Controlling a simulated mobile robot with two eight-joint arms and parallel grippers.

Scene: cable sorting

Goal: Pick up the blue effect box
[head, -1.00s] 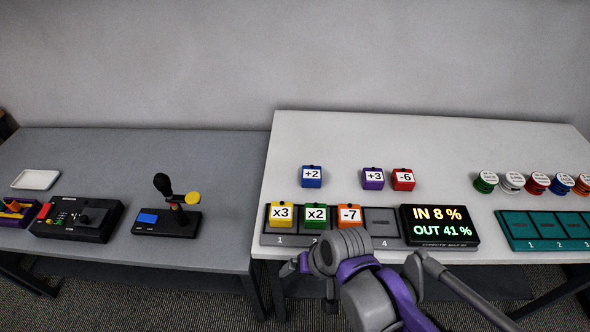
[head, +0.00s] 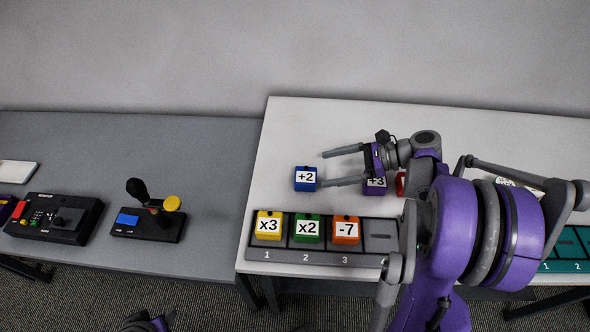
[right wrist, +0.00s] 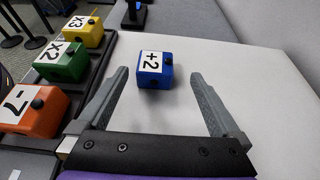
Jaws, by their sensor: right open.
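The blue effect box (head: 305,179), marked +2, stands on the white table behind the slot tray. My right gripper (head: 334,167) is open and reaches in from the right, its fingertips pointing left just short of the box. In the right wrist view the blue box (right wrist: 154,70) stands ahead of the fingertips, between their lines and a little left of centre. The open fingers (right wrist: 152,80) are empty. My left gripper cannot be made out; only a dark and purple part of me shows at the bottom edge of the head view.
The slot tray (head: 312,258) holds a yellow x3 box (head: 268,226), a green x2 box (head: 307,229) and an orange -7 box (head: 345,230). A purple +3 box (head: 375,187) and a red box (head: 401,184) lie partly behind my right arm. Bare table lies left of the blue box.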

